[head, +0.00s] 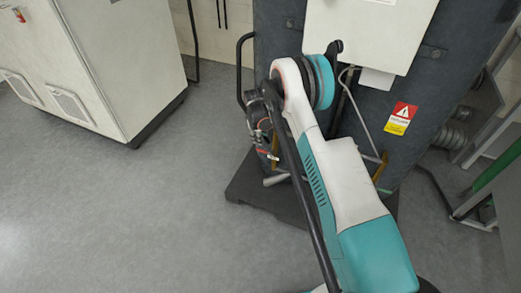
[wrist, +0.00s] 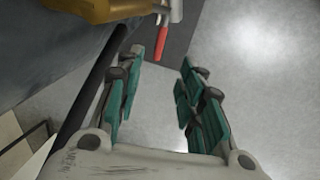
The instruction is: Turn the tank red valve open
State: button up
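The tank (head: 275,50) is a large dark grey body behind my arm in the head view. In the wrist view, the red valve handle (wrist: 162,43) hangs from a silver fitting at the top, just beyond my fingertips. A brass-coloured pipe part (wrist: 100,10) lies to its left. My gripper (wrist: 174,66) is open, its two teal-padded fingers spread with grey floor showing between them. The handle is near the left fingertip and not clasped; I cannot tell whether they touch. In the head view my arm hides much of the tank's lower front.
A white cabinet (head: 90,60) stands at the left. A dark base (head: 240,190) lies under the tank. A black tubular handle (head: 240,70) sticks out at the tank's left side. A white box (head: 365,30) is on the tank's front. The grey floor (head: 110,220) at left is clear.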

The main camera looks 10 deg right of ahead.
aim_at(262, 150)
jog(key=f+b, duration=0.1)
jog(key=f, duration=0.2)
jog(key=w+d+f+b, duration=0.1)
jog(key=f, duration=0.3)
jog(key=f+b, duration=0.1)
jog(key=f, duration=0.3)
jog(key=shift+w+d+f+b, duration=0.15)
jog(key=shift+w+b, duration=0.25)
grip_shut()
